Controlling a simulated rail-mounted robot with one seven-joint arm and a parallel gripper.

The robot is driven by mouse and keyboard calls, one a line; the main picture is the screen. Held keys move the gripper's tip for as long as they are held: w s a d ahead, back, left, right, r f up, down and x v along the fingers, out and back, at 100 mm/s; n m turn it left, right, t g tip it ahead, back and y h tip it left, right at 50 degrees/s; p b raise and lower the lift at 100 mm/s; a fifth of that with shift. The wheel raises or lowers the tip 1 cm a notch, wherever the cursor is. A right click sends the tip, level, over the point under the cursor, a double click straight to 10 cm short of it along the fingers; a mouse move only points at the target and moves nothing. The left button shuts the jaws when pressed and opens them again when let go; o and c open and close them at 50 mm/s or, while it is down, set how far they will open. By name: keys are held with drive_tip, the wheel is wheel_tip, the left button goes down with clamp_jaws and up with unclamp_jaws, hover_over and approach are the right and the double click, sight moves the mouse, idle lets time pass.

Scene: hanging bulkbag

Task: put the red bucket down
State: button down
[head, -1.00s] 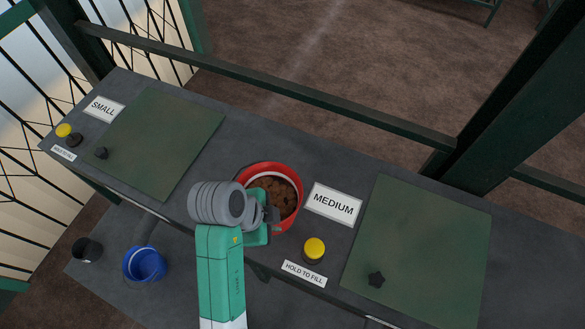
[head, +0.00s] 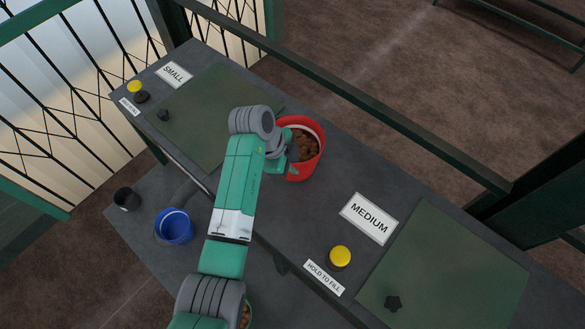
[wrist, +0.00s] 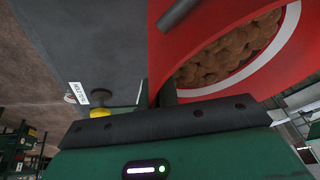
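The red bucket (head: 312,163) is filled with brown lumps and stands out over the dark counter, between the SMALL and MEDIUM signs. It looks upright in the head view; whether its base touches the counter is hidden. My gripper (head: 288,160) is at the near left side of its rim, partly hidden by my wrist. In the wrist view the red bucket (wrist: 215,90) fills the upper right, tilted by the camera angle, with my dark fingers against its wall. The gripper appears shut on that wall.
The MEDIUM sign (head: 369,219), a yellow button (head: 340,257) and a green panel (head: 445,270) lie to the right. Another green panel (head: 190,125) lies left. A blue bucket (head: 174,226) and a black cup (head: 126,199) stand on the lower shelf. A green rail (head: 350,100) runs behind.

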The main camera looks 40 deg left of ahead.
drive_tip(key=shift+s+d+f, duration=0.1)
drive_tip(key=shift+f, duration=1)
drive_tip(key=c, duration=1.7)
unclamp_jaws()
drive_tip(key=shift+f, duration=0.1)
drive_tip(key=v, duration=1.2)
